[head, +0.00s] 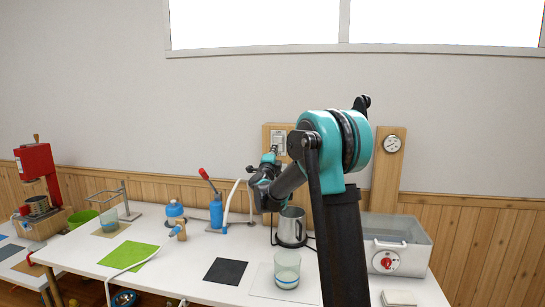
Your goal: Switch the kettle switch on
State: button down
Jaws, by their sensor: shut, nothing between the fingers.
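A white switch plate (279,141) is mounted on a wooden board (268,129) on the back wall; the picture does not show clearly whether it is on or off. A steel kettle-like jug (292,228) stands on the white table below it, partly behind my arm. My gripper (271,152) is shut and empty, raised in front of the board at the plate's lower left. I cannot tell whether its tips touch the plate.
A white tub (410,238) with a red dial (387,261) stands right of my arm. A glass jar (287,270) is at the table's front.

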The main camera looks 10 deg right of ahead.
aim_at(278, 139)
jog(key=x, duration=0.5)
jog(key=shift+w+d+r, duration=0.2)
jog(key=shift+w+r, duration=0.1)
jog(key=shift+w, duration=0.15)
jog(key=shift+s, duration=0.1)
